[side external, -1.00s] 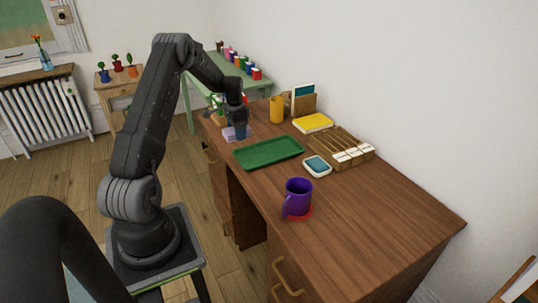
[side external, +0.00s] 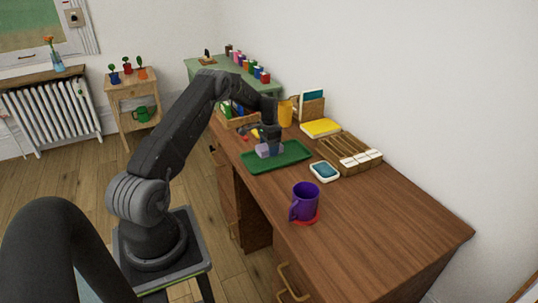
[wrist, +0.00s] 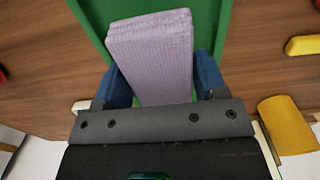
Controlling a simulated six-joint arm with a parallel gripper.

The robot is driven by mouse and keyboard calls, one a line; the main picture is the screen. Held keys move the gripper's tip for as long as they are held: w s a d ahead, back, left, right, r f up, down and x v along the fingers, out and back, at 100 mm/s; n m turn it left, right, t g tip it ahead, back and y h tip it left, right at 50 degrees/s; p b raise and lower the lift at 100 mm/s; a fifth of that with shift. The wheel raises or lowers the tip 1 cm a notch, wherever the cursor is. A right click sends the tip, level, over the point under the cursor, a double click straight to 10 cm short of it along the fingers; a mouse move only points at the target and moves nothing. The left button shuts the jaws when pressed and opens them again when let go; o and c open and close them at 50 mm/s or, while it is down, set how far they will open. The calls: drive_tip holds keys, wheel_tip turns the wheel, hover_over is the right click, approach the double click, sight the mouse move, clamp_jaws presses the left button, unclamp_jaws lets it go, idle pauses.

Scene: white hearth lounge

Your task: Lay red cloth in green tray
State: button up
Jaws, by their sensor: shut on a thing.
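My gripper (side external: 269,141) is shut on a folded lilac cloth (side external: 266,151), which hangs over the green tray (side external: 294,156). In the wrist view the ribbed cloth (wrist: 152,55) sits between the blue fingers (wrist: 163,82), with the tray (wrist: 207,25) behind it. I cannot tell whether the cloth touches the tray floor. The held cloth looks lilac, not red. A flat red piece (side external: 313,220) lies under the purple mug (side external: 304,199); I cannot tell whether it is cloth.
A white-rimmed blue dish (side external: 324,172), a slatted wooden rack (side external: 350,153) and a yellow book (side external: 321,128) stand right of the tray. An orange cup (side external: 286,112) is behind. A wooden box (side external: 236,120) is at the far left.

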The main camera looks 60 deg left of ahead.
sight(269, 159)
drive_tip(key=shift+f, duration=1.75)
drive_tip(key=shift+f, duration=0.1)
drive_tip(key=o, duration=0.9)
drive_tip(key=shift+c, duration=0.2)
